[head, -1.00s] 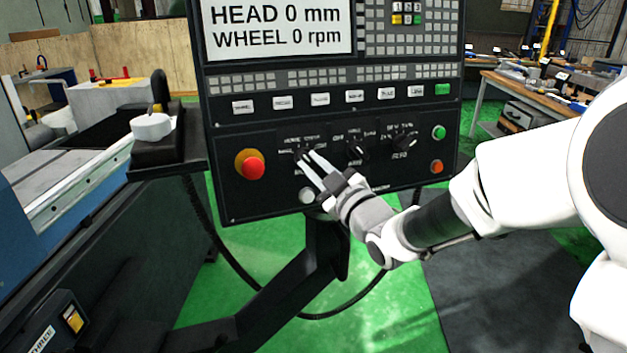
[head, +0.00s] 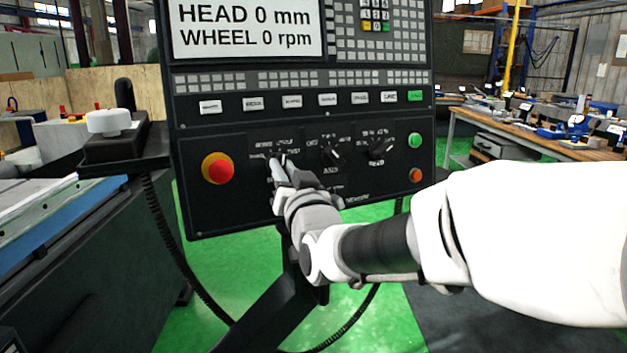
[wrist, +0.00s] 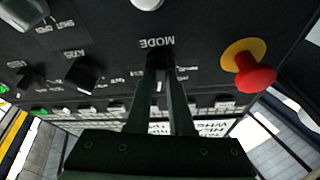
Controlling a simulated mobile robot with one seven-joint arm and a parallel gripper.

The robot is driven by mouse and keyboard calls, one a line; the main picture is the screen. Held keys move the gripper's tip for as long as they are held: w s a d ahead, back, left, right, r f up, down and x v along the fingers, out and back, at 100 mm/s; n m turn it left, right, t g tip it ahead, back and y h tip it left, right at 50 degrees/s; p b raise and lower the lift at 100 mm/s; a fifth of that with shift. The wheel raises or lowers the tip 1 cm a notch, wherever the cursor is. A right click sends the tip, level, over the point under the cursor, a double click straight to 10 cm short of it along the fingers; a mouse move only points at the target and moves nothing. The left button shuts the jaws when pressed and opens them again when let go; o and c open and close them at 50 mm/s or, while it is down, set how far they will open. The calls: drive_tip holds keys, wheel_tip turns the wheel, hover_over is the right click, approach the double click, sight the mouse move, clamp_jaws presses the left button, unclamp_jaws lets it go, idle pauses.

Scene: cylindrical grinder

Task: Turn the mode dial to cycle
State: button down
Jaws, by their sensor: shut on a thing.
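The mode dial (wrist: 160,66) is the leftmost of three black dials on the dark control panel (head: 230,215). The wrist view shows it upside down, below the word MODE. My gripper (head: 280,168) reaches up to the panel, and its two fingers (wrist: 160,90) are shut on the mode dial, one on each side. The fingers hide most of the dial. The position labels around it are partly covered and too small to read, so I cannot tell which mode its pointer marks.
A red emergency stop (head: 218,168) on a yellow ring sits left of the mode dial. The axis dial (head: 331,152) and another dial (head: 379,149) are to the right. A screen (head: 247,28) is above.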

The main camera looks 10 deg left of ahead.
drive_tip(key=shift+f+m+h+b, duration=0.1)
drive_tip(key=shift+m+h+b, duration=0.25)
drive_tip(key=shift+m, duration=0.45)
drive_tip(key=c, duration=0.8)
unclamp_jaws()
drive_tip(key=shift+s, duration=0.1)
